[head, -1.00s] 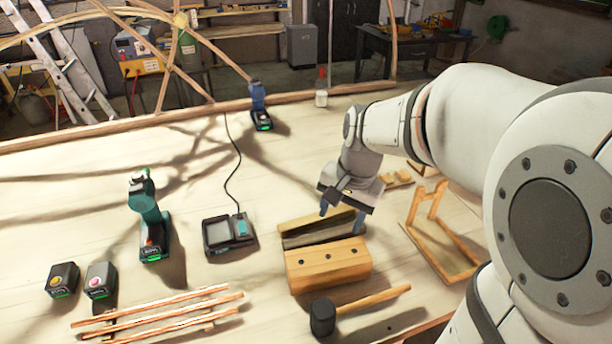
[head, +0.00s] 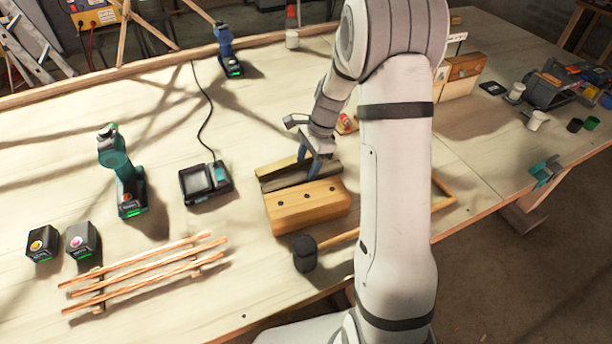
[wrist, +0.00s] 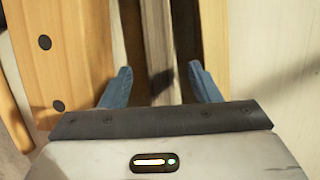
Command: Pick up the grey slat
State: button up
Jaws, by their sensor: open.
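The grey slat (head: 284,182) stands in a wooden holder on the bench, between the front block and a thin light slat behind. It also shows in the wrist view (wrist: 156,35) as a narrow weathered strip with dark gaps on both sides. My gripper (head: 311,168) is over the holder, pointing down. In the wrist view my gripper (wrist: 160,70) is open, with one blue finger on each side of the slat. Whether the fingers touch the slat or how deep they reach I cannot tell. Part of the slat's right end is hidden by my gripper.
The holder's front block (head: 308,207) has dark dots along its top. A mallet (head: 306,253) lies in front. A charger (head: 205,183) and a green drill (head: 125,180) stand to the left. Thin laths (head: 145,270) lie at the front left. My arm hides part of the bench.

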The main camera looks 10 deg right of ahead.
aim_at(304, 174)
jog(key=x, duration=0.3)
jog(key=shift+f, duration=0.2)
jog(key=c, duration=1.1)
jog(key=shift+w, duration=0.1)
